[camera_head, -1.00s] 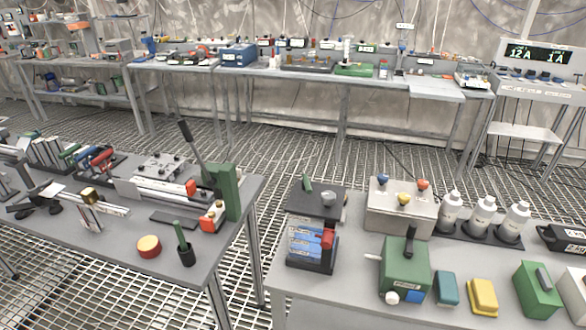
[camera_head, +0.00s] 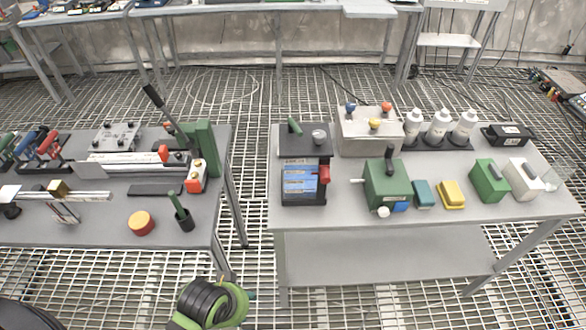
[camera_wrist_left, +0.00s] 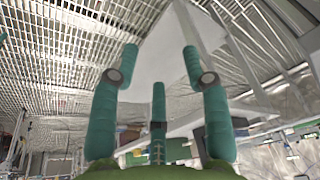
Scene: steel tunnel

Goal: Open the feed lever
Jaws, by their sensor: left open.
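No part is clearly marked as the feed lever. On the right table, a green box (camera_head: 387,186) has an upright black lever (camera_head: 389,160) on top. Left of it, a dark unit (camera_head: 304,144) with blue panels carries a short green lever (camera_head: 294,125) and a red part at its side. On the left table, a long black-handled lever (camera_head: 160,103) leans beside a green block (camera_head: 205,150). My left gripper (camera_head: 236,290) is low in front of the tables, apart from everything. The left wrist view shows its teal fingers (camera_wrist_left: 160,62) spread and empty. My right gripper is not in view.
A steel box (camera_head: 368,139) with coloured knobs and several white bottles (camera_head: 438,127) stand at the right table's back. Small blocks, including a yellow one (camera_head: 451,194), line its front. A gap of grating floor separates the tables.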

